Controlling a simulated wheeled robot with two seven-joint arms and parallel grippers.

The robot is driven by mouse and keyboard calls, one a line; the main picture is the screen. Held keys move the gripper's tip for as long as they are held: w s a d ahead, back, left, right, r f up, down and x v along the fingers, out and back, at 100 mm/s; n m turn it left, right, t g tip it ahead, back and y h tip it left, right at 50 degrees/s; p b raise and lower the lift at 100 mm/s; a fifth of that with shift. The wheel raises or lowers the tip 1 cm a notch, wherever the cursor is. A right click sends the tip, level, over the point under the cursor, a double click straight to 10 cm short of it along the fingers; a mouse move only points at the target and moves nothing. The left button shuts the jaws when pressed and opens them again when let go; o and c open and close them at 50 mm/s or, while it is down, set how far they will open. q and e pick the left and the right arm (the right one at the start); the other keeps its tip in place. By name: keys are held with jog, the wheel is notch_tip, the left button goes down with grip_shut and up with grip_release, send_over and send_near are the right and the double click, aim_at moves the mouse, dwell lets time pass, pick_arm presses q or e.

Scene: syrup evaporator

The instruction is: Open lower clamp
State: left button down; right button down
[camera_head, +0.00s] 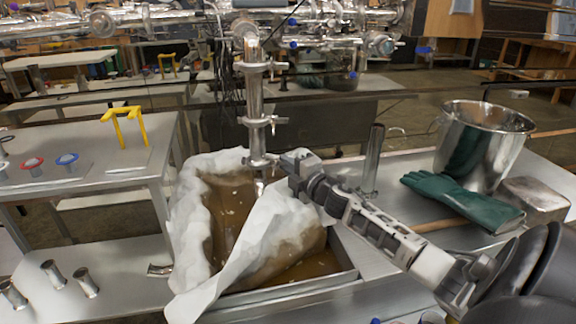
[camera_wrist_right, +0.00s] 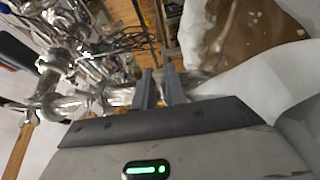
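A shiny vertical pipe (camera_head: 255,95) hangs over a cloth-lined filter pan (camera_head: 290,293). A clamp (camera_head: 262,121) sits midway on it. The lower clamp (camera_head: 258,160) sits near its bottom end, its right side largely hidden by my right gripper (camera_head: 288,162). In the right wrist view, the fingers of my right gripper (camera_wrist_right: 160,80) stand a small gap apart in front of the pipe (camera_wrist_right: 65,106), at the lower clamp. I cannot tell whether they touch it. My left gripper is not in view.
White cloth (camera_head: 190,230) drapes over the pan holding brown syrup. A short upright pipe (camera_head: 373,160), green gloves (camera_head: 460,200), a steel pot (camera_head: 483,145) and a metal block (camera_head: 537,200) stand to the right. A table (camera_head: 110,185) with a yellow stand (camera_head: 125,127) is left.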

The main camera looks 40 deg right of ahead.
jog(key=shift+s+a+p, duration=0.35)
jog(key=shift+a+p, duration=0.15)
jog(key=shift+a, duration=0.1)
jog(key=shift+s+a+f, duration=0.1)
jog(key=shift+a, duration=0.05)
jog(key=c, duration=1.4)
grip_release()
jog(key=shift+c, duration=0.2)
jog(key=shift+s, duration=0.1)
jog(key=s+a, duration=0.1)
jog(key=s, duration=1.4)
jog(key=shift+s+a, duration=0.35)
